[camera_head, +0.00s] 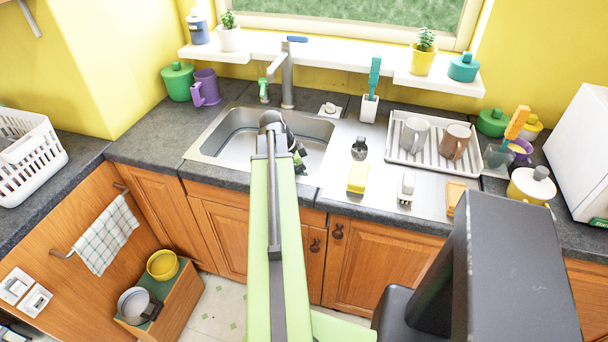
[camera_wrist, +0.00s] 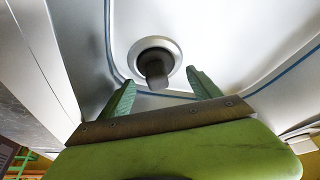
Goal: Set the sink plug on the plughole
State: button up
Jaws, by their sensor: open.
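The sink plug (camera_wrist: 156,76) shows in the wrist view as a dark grey-brown knob over a dark round centre. It is within the bright metal ring of the plughole (camera_wrist: 174,47); I cannot tell if it sits flush. My gripper (camera_wrist: 161,79) is open, with one green finger on each side of the knob and a visible gap to each. In the head view my gripper (camera_head: 299,157) is low at the right side of the sink basin (camera_head: 226,140), mostly behind my arm. The plug and plughole are hidden there.
The tap (camera_head: 287,75) rises behind the basin. On the drainer are a small dark knobbed object (camera_head: 359,149), a yellow sponge (camera_head: 358,178), a white brush (camera_head: 406,186) and a rack (camera_head: 433,167) with two mugs. The basin's left part is clear.

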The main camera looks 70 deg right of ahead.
jog(key=shift+s+a, duration=0.15)
jog(key=shift+s, duration=0.05)
dwell(0.3)
jog(key=shift+o, duration=0.3)
jog(key=shift+p+v, duration=0.9)
jog(key=shift+p, duration=0.05)
jog(key=shift+p+v, duration=2.3)
jog(key=shift+v, duration=0.25)
jog(key=shift+w, duration=0.1)
jog(key=p+v, duration=0.7)
jog(key=v, duration=0.1)
